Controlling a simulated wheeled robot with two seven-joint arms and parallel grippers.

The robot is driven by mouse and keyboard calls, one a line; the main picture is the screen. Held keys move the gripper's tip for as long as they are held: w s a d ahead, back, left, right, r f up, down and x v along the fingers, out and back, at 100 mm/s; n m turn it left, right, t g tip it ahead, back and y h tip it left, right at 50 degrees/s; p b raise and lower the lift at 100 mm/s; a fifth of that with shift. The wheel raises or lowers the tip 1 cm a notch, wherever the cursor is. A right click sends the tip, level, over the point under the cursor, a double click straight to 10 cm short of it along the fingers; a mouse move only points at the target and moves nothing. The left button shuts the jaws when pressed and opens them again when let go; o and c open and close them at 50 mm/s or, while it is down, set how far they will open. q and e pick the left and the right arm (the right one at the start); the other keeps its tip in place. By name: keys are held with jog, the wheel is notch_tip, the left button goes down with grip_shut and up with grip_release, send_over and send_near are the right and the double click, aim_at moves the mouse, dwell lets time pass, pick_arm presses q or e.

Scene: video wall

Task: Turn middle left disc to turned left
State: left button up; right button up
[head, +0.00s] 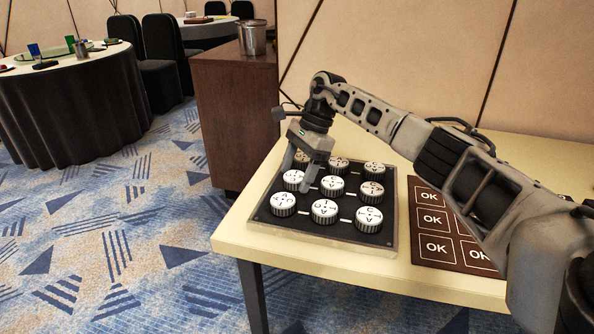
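The middle left disc (292,178) is a round white-topped dial with dark marks and a ribbed grey side, in the left column of a dark square panel (387,241) on the table. My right gripper (294,181) comes down over it from behind, fingers apart, one tip at the disc's left and one at its right. The right finger covers part of the disc's edge. I cannot tell whether the fingers touch it, and the marks are too small to read its turn. My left gripper is out of view.
Several similar discs stand close around it, including the front left disc (283,202) and the centre disc (332,184). A brown board with OK squares (435,222) lies right of the panel. The pale table (330,262) has bare room in front.

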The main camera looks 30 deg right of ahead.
jog(key=p+v, duration=0.2)
jog(key=v, duration=1.4)
